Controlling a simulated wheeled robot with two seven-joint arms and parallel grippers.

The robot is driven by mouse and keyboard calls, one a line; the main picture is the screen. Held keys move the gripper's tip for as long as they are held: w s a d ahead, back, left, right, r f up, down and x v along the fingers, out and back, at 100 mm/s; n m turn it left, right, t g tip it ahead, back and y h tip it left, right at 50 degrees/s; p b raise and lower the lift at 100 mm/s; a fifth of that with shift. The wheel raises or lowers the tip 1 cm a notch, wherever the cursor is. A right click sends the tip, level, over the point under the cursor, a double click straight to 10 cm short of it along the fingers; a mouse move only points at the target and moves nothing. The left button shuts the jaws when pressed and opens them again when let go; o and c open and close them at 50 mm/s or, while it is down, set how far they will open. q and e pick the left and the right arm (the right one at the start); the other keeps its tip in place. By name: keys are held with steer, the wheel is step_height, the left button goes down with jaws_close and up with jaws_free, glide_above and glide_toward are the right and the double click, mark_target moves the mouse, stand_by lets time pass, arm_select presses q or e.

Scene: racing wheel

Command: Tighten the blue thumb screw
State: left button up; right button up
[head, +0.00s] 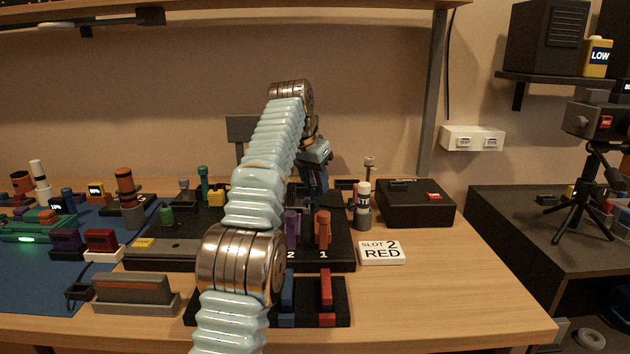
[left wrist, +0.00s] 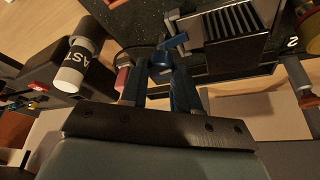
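My left gripper (head: 316,180) is over the back right part of the dark board, with its dark blue fingers pointing down. In the left wrist view its two fingers (left wrist: 161,72) come close together at a round blue part, which looks like the blue thumb screw (left wrist: 162,57). A short blue arm sticks out beside it. The fingertips are at or beside the screw; whether they grip it is unclear. In the head view the screw is hidden behind my arm and gripper. My right gripper is in neither view.
A dark board with purple and orange pegs (head: 323,230) stands mid-table. A black box (head: 415,203) and a white-capped bottle (head: 363,206) stand right of the gripper; the bottle also shows in the wrist view (left wrist: 76,66). A "SLOT 2 RED" sign (head: 382,253) lies in front.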

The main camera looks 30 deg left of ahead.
arm_select(q)
jaws_close()
steer(key=shift+m+h, duration=0.3)
steer(key=shift+m, duration=0.5)
steer(key=o, duration=0.7)
jaws_free()
steer(key=shift+r, duration=0.1)
